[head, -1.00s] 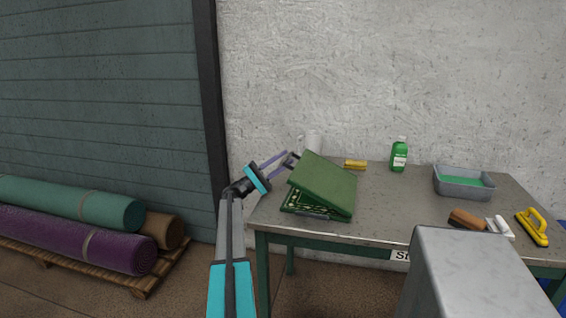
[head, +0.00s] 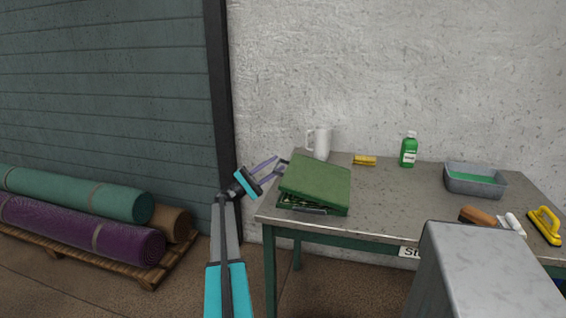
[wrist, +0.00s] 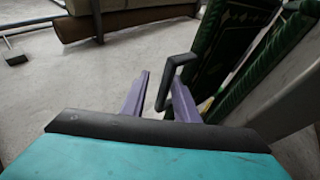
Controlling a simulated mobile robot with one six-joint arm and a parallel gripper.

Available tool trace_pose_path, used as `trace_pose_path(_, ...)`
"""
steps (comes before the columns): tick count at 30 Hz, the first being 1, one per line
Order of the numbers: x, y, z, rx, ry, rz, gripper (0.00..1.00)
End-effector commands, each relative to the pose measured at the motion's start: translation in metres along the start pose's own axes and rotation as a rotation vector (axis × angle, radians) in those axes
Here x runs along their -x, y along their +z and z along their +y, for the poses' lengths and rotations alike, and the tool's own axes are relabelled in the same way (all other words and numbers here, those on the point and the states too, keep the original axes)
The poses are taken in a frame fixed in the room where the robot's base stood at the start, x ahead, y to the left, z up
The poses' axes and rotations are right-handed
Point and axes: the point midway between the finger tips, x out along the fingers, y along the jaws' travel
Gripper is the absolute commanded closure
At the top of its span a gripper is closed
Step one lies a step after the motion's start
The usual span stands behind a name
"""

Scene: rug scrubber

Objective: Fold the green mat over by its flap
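The green mat (head: 318,181) lies on the left end of the table. Its plain green flap is turned over above the patterned lower part (head: 300,204), tilted, with a narrow gap along the front. In the wrist view the mat's patterned faces (wrist: 235,45) show at upper right. A dark loop handle (wrist: 175,62) stands out from the flap's edge; it also shows in the head view (head: 282,163). My gripper (head: 271,169) is left of the mat. Its purple fingers are apart, with the handle between them (wrist: 162,76); floor shows between the left finger and the handle.
The table (head: 390,205) also bears a white mug (head: 320,143), a yellow block (head: 364,160), a green bottle (head: 408,151), a grey tub (head: 475,182) of green liquid, a brown brush (head: 477,216) and a yellow scrubber (head: 544,226). Rolled rugs (head: 75,195) lie on a pallet at left.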

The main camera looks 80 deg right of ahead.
Motion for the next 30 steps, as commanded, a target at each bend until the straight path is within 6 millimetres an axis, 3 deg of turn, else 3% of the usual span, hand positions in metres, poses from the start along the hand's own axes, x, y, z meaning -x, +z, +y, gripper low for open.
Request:
trace_pose_path(6, 0.035, -0.001, -0.001, 0.001, 0.001, 0.001, 0.73)
trace_pose_path(12, 0.052, -0.001, 0.000, 0.000, 0.000, 0.000, 0.73)
trace_pose_path(30, 0.059, 0.000, -0.003, 0.000, -0.001, 0.000, 0.73)
